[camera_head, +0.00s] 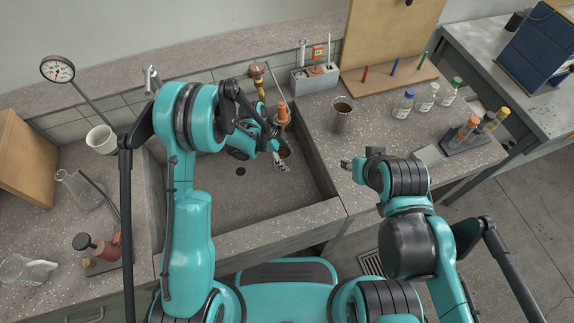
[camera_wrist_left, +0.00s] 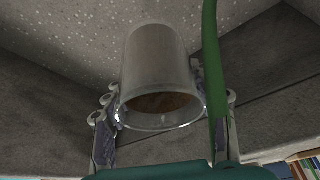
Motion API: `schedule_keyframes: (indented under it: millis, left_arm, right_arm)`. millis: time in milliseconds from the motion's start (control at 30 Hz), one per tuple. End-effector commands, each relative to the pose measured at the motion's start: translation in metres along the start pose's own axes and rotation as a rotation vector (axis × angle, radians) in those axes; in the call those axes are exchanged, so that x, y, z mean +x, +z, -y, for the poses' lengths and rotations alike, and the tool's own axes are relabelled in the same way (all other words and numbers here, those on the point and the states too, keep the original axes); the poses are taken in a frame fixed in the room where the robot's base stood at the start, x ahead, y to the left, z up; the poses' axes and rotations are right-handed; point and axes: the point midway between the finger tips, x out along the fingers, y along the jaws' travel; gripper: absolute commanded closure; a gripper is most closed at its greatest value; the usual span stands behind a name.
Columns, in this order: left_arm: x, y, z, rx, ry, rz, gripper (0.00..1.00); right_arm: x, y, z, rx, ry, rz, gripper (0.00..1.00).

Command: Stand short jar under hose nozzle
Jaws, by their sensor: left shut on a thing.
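My left gripper (camera_head: 279,160) is over the sink, shut on the short jar (camera_head: 285,152). In the left wrist view the jar (camera_wrist_left: 158,75) is a grey, glassy cup with a brown inside, between the two fingers. In the head view the arm and fingers hide most of it. The orange nozzle (camera_head: 283,114) is just above the jar in the picture. I cannot tell the height gap or whether they line up. My right gripper (camera_head: 347,164) is over the bench right of the sink, and its finger gap is unclear.
The stone sink (camera_head: 215,205) has a raised rim and a dark drain (camera_head: 240,171). Several small bottles (camera_head: 426,98) and a tube rack (camera_head: 470,138) are farther right.

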Motion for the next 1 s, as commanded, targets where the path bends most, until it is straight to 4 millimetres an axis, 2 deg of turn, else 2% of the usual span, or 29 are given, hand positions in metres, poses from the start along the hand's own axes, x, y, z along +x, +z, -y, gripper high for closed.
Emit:
schedule_keyframes:
  millis: [33,100,367,600,1000]
  left_arm:
    - [0.002,-0.003,0.008,0.001,0.001,0.000,0.77]
    - [0.014,0.003,0.006,0.000,0.000,0.000,0.77]
    - [0.031,0.011,0.005,0.000,0.000,0.000,0.77]
    - [0.067,0.024,0.007,0.000,-0.001,0.000,0.77]
    - [0.069,0.025,0.008,0.000,-0.001,0.000,0.77]
  right_arm:
    - [0.002,0.002,0.000,0.000,0.000,0.000,0.60]
    - [0.007,0.005,0.000,0.000,0.000,0.000,0.60]
    - [0.013,0.009,0.000,0.000,0.000,0.000,0.60]
    - [0.031,0.022,0.000,0.000,0.000,0.000,0.60]
    - [0.033,0.023,0.000,0.000,0.000,0.000,0.60]
